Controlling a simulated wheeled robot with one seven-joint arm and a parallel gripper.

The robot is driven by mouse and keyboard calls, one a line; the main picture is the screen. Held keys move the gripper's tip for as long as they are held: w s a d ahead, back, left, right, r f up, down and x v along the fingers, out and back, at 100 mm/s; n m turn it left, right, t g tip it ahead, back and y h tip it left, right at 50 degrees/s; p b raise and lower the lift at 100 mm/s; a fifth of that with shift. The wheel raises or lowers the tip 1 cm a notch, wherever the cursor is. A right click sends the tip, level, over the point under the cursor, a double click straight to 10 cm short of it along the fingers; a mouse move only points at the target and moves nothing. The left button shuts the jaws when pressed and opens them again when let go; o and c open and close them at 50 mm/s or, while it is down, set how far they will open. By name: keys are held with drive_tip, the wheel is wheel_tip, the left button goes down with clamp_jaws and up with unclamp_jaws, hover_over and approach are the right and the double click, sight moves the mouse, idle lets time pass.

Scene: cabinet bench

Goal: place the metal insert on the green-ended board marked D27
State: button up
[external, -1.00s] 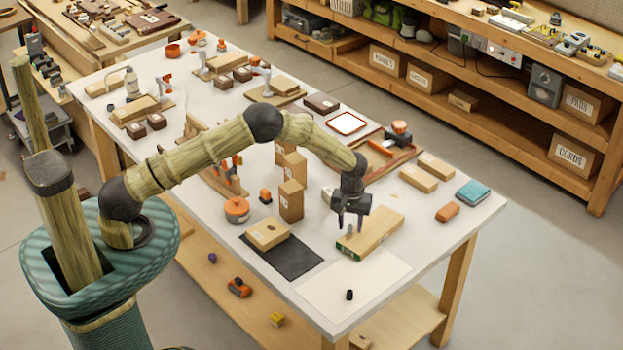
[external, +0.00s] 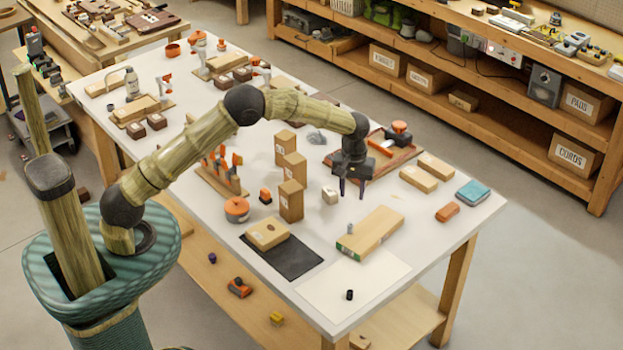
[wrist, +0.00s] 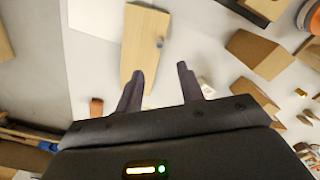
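The light wooden board (external: 375,230) with a green end lies flat near the front right of the white table. Its marking is too small to read. The small grey metal insert (external: 350,229) stands on the board near its green end. Both show in the wrist view, the board (wrist: 143,50) lengthwise and the insert (wrist: 160,43) at its right edge. My gripper (external: 351,190) is in the air behind the board, apart from it. In the wrist view its two fingers (wrist: 161,70) are spread with nothing between them.
A small white block (external: 330,196) stands left of my gripper. Upright wooden blocks (external: 291,200) stand further left. A black cylinder (external: 349,295) stands on a pale sheet (external: 375,278) in front of the board. An orange block (external: 447,212) and a blue box (external: 472,192) lie to the right.

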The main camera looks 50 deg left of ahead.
idle(0.5)
drive_tip(key=s+a+r+m+t, duration=0.1)
drive_tip(key=s+a+r+m, duration=0.15)
drive_tip(key=s+a, duration=0.35)
drive_tip(key=s+a+r+m, duration=0.1)
drive_tip(key=s+a+r, duration=0.3)
drive_tip(key=a, duration=0.3)
drive_tip(key=s+a+m, duration=0.1)
drive_tip(key=s+a, duration=0.3)
drive_tip(key=s, duration=0.5)
drive_tip(key=s+a+m+t, duration=0.1)
drive_tip(key=s+a+m, duration=0.1)
drive_tip(key=s+a, duration=0.3)
drive_tip(key=s, duration=0.4)
drive_tip(key=shift+r+t, duration=0.15)
drive_tip(key=shift+t, duration=0.15)
drive_tip(key=shift+s+r, duration=0.1)
drive_tip(key=shift+p+v, duration=0.9)
drive_tip(key=shift+p, duration=0.1)
